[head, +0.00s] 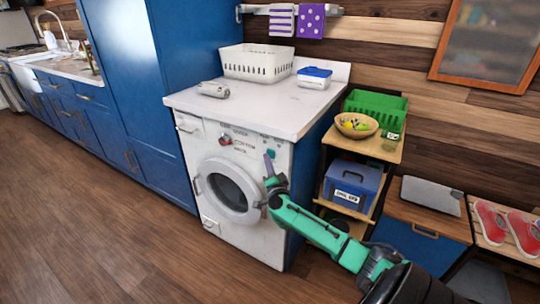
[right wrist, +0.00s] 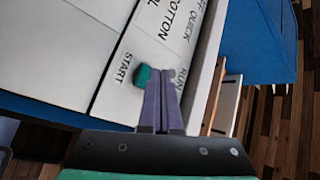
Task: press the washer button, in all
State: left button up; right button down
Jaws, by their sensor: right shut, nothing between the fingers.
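The white washer (head: 240,232) stands under the white counter, its round door closed. A small teal button (head: 271,153) sits at the upper right of its front panel. In the right wrist view the teal button (right wrist: 144,77) is beside the word START, partly covered by my fingers. My right gripper (head: 267,158) is shut and empty, its fingertips at the panel by the button. In the right wrist view its fingertips (right wrist: 161,76) lie just right of the button; I cannot tell whether they touch it. My left gripper is not in view.
A red knob (head: 225,140) is left of the button on the panel. A white basket (head: 257,67), a blue-lidded box (head: 314,78) and a grey roll (head: 213,89) are on the counter. A wooden shelf (head: 385,151) stands to the right. Floor at left is clear.

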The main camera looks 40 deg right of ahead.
jog(key=shift+w+d, duration=0.2)
jog(key=shift+d, duration=0.4)
dwell(0.6)
jog(key=shift+a, duration=0.1)
jog(key=shift+s+a+p, duration=0.3)
jog(key=shift+a+p, duration=0.35)
jog(key=shift+a, duration=0.15)
jog(key=a+p, duration=0.1)
jog(key=s+a+p, duration=0.1)
jog(key=a, duration=0.1)
jog(key=a+p, duration=0.1)
jog(key=shift+s+a, duration=0.25)
jog(key=shift+a, duration=0.15)
